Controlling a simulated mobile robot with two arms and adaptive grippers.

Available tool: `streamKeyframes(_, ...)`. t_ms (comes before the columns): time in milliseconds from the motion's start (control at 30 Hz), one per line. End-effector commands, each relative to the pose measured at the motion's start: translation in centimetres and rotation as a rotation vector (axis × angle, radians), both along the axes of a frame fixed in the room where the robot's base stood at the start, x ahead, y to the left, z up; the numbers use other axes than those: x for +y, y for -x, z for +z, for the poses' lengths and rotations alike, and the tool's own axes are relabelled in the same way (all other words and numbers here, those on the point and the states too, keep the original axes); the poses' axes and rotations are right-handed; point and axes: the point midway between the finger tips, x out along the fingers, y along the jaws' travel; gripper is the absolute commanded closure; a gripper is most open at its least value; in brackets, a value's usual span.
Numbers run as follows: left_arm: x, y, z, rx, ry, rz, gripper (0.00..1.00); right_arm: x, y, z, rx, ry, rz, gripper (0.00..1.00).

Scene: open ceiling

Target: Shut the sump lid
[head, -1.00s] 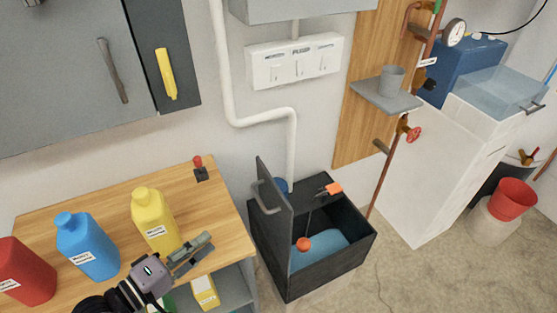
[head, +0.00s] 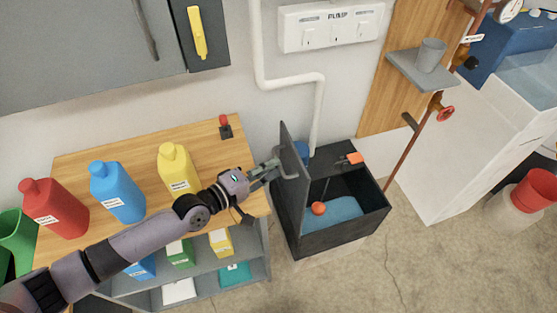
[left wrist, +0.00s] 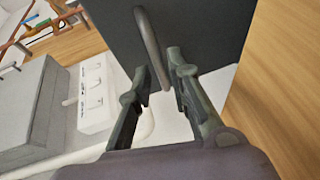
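The sump is a black open box (head: 345,235) on the floor with blue water (head: 345,208) and an orange float (head: 319,208) inside. Its dark lid (head: 294,185) stands upright at the box's left side, with a grey bar handle on its left face. My left gripper (head: 276,168) is at this handle. In the left wrist view the lid (left wrist: 200,30) is ahead, and the handle (left wrist: 149,40) runs between the tips of my open left gripper (left wrist: 158,72). I cannot tell whether a finger touches it. My right gripper is out of view.
A wooden-topped shelf (head: 130,150) with red, blue and yellow bottles stands left of the sump, under my left arm. A white pipe (head: 318,110) runs down the wall behind the lid. The floor in front of the sump is clear.

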Motion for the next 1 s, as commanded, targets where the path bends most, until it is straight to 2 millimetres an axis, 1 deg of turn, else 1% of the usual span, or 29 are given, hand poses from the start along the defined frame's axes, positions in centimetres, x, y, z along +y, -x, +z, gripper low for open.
streamKeyframes(33,-0.7,-0.6,0.0,-0.001,0.002,0.000,0.82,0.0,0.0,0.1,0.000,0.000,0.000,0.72)
streamKeyframes(100,-1.3,-1.2,-0.3,-0.001,0.000,0.000,0.82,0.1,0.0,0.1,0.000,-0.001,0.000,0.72)
streamKeyframes(233,-2.1,-1.9,-0.4,-0.001,0.000,0.000,0.82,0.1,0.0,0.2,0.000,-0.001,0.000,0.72)
streamKeyframes(567,-2.4,-2.1,-0.6,-0.001,-0.001,0.000,0.82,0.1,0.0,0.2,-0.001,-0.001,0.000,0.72)
streamKeyframes(867,-2.4,-2.0,-0.6,-0.001,-0.001,0.000,1.00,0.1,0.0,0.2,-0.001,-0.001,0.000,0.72)
streamKeyframes(1000,-2.4,-2.0,-0.6,-0.001,-0.001,0.000,1.00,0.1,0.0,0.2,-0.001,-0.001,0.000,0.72)
